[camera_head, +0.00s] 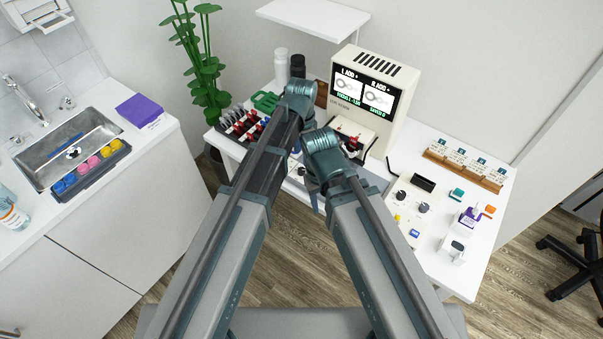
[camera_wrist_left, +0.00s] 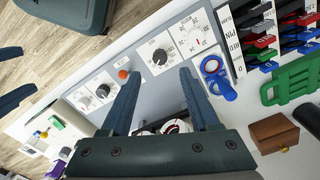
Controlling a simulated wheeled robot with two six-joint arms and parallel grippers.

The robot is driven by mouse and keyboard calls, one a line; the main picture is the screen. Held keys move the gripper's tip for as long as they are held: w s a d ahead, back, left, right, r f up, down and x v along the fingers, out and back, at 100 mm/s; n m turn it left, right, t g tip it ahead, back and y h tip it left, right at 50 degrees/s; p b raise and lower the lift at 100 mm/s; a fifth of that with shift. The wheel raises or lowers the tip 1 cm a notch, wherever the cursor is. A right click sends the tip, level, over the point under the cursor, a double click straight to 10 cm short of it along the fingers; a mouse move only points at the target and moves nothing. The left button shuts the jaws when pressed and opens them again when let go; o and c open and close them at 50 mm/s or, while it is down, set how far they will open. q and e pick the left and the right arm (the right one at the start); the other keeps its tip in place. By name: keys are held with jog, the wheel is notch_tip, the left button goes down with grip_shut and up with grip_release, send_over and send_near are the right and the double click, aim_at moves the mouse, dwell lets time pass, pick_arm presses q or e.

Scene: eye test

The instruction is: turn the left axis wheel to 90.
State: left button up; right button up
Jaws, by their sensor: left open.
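A black dial knob on a white scale plate (camera_wrist_left: 160,54), seemingly the left axis wheel, sits on the grey front panel in the left wrist view. Its markings are too small to read. A second knob (camera_wrist_left: 103,90) and scale (camera_wrist_left: 82,102) are farther left. My right gripper (camera_wrist_left: 28,70) shows its two fingers spread over the floor side. In the head view my arms hide most of the panel.
An orange button (camera_wrist_left: 123,74) lies between the knobs. A blue ringed object (camera_wrist_left: 216,78), lens racks (camera_wrist_left: 262,38), a green rack (camera_wrist_left: 292,82) and a brown box (camera_wrist_left: 273,133) crowd the right. The screen device (camera_head: 372,90) stands behind my arms.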

aim_at(301, 170)
pick_arm(q)
notch_tip(301, 170, down, 8)
jog(key=b, duration=0.6)
jog(key=shift+r, duration=0.25)
jog(key=shift+c, duration=0.4)
grip_shut()
